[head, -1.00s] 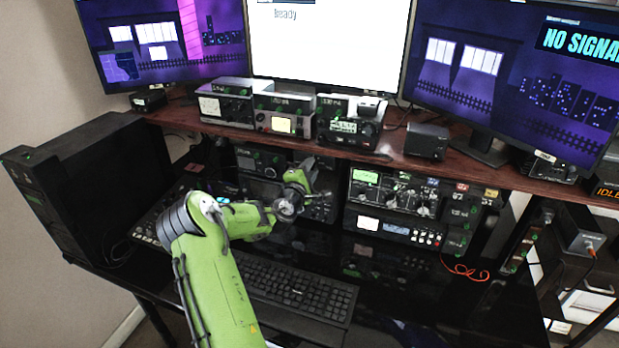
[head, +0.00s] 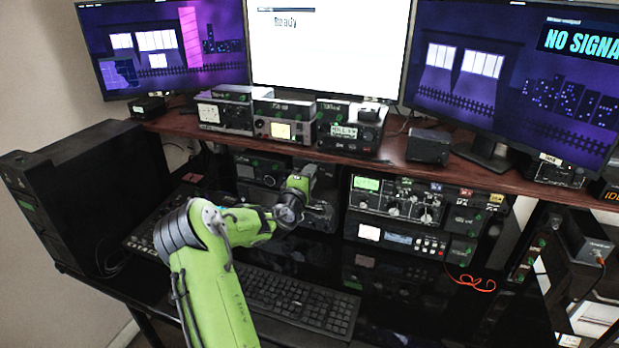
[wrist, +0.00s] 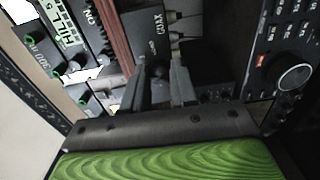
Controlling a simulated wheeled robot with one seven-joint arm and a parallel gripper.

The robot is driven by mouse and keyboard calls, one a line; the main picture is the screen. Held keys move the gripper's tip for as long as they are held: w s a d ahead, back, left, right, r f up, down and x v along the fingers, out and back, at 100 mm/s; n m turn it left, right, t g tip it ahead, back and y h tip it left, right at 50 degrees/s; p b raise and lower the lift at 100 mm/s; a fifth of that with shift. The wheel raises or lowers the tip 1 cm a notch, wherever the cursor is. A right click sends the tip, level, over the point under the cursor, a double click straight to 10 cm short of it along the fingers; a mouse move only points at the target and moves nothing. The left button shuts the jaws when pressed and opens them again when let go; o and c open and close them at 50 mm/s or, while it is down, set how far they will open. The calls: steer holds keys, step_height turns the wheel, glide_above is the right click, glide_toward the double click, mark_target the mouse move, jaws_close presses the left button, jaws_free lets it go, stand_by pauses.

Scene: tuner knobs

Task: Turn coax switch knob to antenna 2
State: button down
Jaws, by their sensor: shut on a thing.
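The coax switch is a dark box marked COAX (wrist: 157,42) in the wrist view, straight ahead of my gripper (wrist: 163,72). The two fingers stand close together against its face and are shut on its knob. The knob lies mostly hidden between the fingers, so I cannot read which position it points to. In the head view my gripper (head: 312,172) reaches under the shelf among the stacked radios. There my own wrist hides the coax switch.
A wooden shelf (head: 400,157) with several radios runs above my gripper. A radio with a large round dial (wrist: 294,76) is close by in the wrist view. A keyboard (head: 300,300) lies below my arm, and a black computer tower (head: 90,190) stands at the left.

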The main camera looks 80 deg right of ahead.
steer(key=c, duration=0.9)
jaws_free()
steer(key=shift+a, duration=0.15)
steer(key=a+b, duration=0.1)
steer(key=a, duration=0.4)
steer(key=w+a, duration=0.1)
steer(key=a, duration=0.4)
steer(key=a+b, duration=0.1)
steer(key=a, duration=0.4)
steer(key=shift+w+a+b, duration=0.15)
steer(key=shift+a+b, duration=0.1)
steer(key=shift+b, duration=0.05)
